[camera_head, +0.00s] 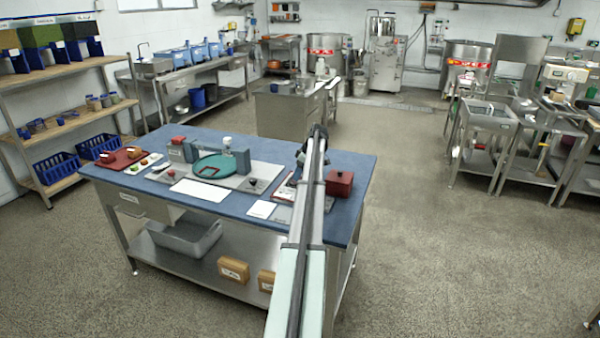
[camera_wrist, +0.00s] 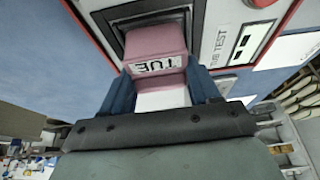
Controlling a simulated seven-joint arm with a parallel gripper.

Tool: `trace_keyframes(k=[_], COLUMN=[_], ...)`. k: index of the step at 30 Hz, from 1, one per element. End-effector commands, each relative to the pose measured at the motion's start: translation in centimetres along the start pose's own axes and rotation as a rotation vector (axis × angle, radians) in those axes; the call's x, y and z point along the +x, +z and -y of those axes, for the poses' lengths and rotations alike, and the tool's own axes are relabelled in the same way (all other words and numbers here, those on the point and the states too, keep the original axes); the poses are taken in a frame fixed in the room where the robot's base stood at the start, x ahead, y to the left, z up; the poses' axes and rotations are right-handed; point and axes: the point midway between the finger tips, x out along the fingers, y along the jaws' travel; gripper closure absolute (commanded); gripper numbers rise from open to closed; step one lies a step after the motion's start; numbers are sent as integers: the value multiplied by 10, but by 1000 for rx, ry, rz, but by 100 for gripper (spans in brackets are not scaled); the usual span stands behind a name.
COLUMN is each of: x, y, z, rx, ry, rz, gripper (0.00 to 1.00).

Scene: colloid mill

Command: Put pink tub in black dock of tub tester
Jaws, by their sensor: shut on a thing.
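The pink tub (camera_wrist: 155,40), with a label reading "TUE", is in the wrist view. My gripper (camera_wrist: 158,76) is shut on it, with a blue finger on each side. The black dock (camera_wrist: 198,22) of the tub tester (camera_wrist: 222,30) frames the tub's far end. The tub lines up with the dock opening, but I cannot tell how deep it sits. The tester has a pale top, a red edge and a "TUB TEST" label. In the head view my arm hides the tub and most of the tester (camera_head: 283,191).
The tester stands on a blue-topped table (camera_head: 350,205). A dark red box (camera_head: 340,183) is right of my arm. A green round plate (camera_head: 215,167) on a grey machine, a white sheet (camera_head: 207,189) and a red tray (camera_head: 121,159) are to the left.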

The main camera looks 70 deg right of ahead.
Motion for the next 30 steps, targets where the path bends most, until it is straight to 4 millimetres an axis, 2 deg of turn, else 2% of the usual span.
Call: trace_keyframes(k=[9, 10, 17, 26, 30], x=[2, 2, 2, 0, -12], y=[1, 1, 1, 0, 0], z=[0, 0, 0, 0, 0], rx=[0, 0, 0, 0, 0], ry=[0, 0, 0, 0, 1], rz=[0, 0, 0, 0, 0], gripper=[75, 36, 14, 14, 14])
